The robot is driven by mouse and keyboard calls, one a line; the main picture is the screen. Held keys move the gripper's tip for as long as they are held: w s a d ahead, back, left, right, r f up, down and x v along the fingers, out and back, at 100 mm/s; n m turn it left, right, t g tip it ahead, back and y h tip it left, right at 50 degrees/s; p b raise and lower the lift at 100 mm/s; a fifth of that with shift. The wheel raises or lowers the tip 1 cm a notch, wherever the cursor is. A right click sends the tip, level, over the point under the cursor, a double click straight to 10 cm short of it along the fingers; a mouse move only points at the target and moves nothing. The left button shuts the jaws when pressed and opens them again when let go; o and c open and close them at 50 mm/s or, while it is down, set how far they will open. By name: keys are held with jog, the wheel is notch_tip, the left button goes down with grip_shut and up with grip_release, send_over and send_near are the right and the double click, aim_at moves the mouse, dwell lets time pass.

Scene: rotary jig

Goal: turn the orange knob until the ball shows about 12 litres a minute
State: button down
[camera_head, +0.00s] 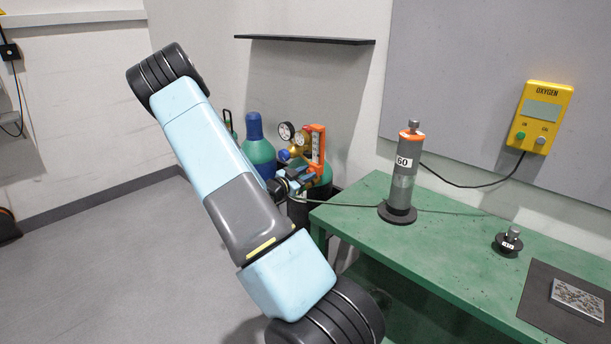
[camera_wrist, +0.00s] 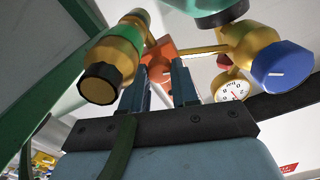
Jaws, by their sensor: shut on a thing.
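In the head view an orange-framed flow meter (camera_head: 317,144) stands upright on the brass regulator (camera_head: 297,150) of a gas cylinder. Its scale and ball are too small to read. My gripper (camera_head: 302,182) is just below it, partly hidden by my arm. In the wrist view my gripper (camera_wrist: 160,72) has its two fingers on either side of the orange knob (camera_wrist: 168,54), shut on it. The knob sits among brass fittings, and its far side is hidden. The wrist view does not show the ball.
A blue knob (camera_wrist: 284,66) and a dial gauge (camera_wrist: 232,88) are right of the fingers; a brass fitting (camera_wrist: 103,75) is close on the left. The green bench (camera_head: 450,240) bears a grey cylinder (camera_head: 402,185) marked 60. A yellow oxygen box (camera_head: 541,116) hangs on the wall.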

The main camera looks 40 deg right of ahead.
jog(key=shift+n, duration=0.4)
jog(key=n, duration=0.5)
jog(key=shift+w+n, duration=0.1)
jog(key=shift+n, duration=0.3)
jog(key=n, duration=0.5)
jog(key=shift+w, duration=0.1)
jog(key=shift+n, duration=0.4)
jog(key=c, duration=0.8)
grip_release()
jog(key=shift+c, duration=0.2)
jog(key=s+a, duration=0.1)
jog(key=a, duration=1.3)
jog(key=shift+f, duration=0.1)
